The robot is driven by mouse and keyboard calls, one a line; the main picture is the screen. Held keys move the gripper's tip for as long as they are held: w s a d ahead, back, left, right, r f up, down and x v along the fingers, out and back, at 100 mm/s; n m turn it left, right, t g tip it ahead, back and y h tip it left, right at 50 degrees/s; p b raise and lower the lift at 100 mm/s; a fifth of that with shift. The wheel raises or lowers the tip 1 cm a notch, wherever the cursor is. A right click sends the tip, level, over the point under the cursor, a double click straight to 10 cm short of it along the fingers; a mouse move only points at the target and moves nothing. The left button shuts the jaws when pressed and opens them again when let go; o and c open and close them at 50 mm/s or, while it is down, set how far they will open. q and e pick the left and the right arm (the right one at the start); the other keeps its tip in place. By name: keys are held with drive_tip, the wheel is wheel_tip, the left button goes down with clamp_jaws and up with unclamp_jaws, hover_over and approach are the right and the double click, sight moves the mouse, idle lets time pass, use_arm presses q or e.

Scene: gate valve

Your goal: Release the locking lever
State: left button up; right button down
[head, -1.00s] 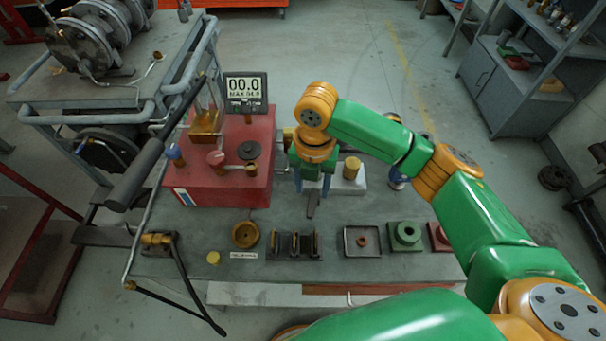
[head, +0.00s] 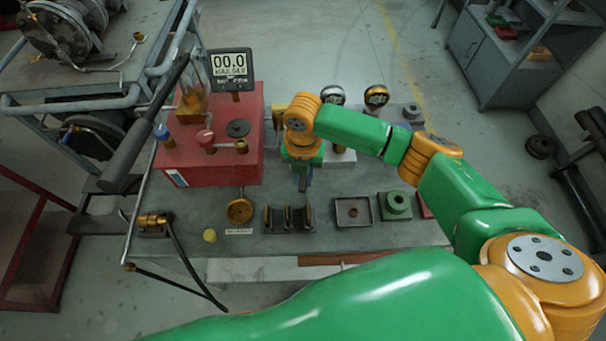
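My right gripper (head: 303,184) points down over the grey bench, right of the red pump box (head: 215,165). Its fingers are seen steeply from above and partly hidden by its own wrist, so I cannot tell whether they are open or shut. A locking lever cannot be made out clearly; the spot under the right gripper is mostly covered by the wrist and forearm. A pale block (head: 343,157) shows partly behind the forearm, with two round gauges (head: 332,95) (head: 376,97) behind it. My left gripper is not in view.
A digital display (head: 231,64) reads 00.0. A long dark pump handle (head: 135,145) slants at the left. Along the bench (head: 330,238) front lie a brass ring (head: 239,211), a slotted dark holder (head: 290,218), a square tray (head: 353,212) and a green block (head: 396,205).

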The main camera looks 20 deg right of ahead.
drive_tip(key=shift+d+r+p, duration=0.1)
drive_tip(key=shift+r+p, duration=0.1)
drive_tip(key=shift+p, duration=0.15)
drive_tip(key=shift+s+d+n+p, duration=0.2)
drive_tip(key=shift+n+p, duration=0.25)
drive_tip(key=shift+n, duration=0.35)
drive_tip(key=shift+w+d+f+n, duration=0.1)
drive_tip(key=shift+f+n, duration=0.05)
drive_tip(key=shift+n, duration=0.35)
drive_tip(key=c, duration=0.8)
unclamp_jaws()
drive_tip(key=shift+o, duration=0.2)
wheel_tip(320, 180, up, 7)
drive_tip(key=shift+r, duration=0.1)
